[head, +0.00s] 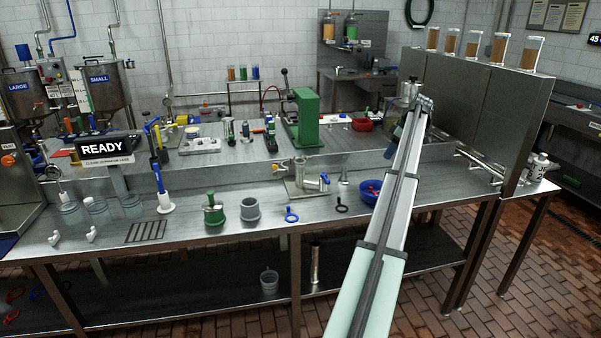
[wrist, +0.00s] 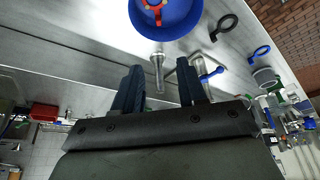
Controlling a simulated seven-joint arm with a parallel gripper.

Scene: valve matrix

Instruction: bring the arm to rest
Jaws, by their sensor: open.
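My gripper (wrist: 162,86) shows in the wrist view as two dark blue fingers held apart, with nothing clasped between them. Past the gap, a small metal fitting (wrist: 158,70) stands on the steel bench, apart from the fingers as far as I can tell. In the head view my pale grey and green arm reaches from the bottom edge up over the right part of the bench. The blue finger of my gripper (head: 398,131) shows at its far end, partly hidden behind the arm, above the bench.
A blue bowl with red parts (head: 370,190) stands beside my arm; a red bowl (head: 362,124) is behind. A clear valve block (head: 308,180), blue ring tool (head: 291,214) and black ring tool (head: 341,204) are left. A tall steel panel (head: 470,105) rises right.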

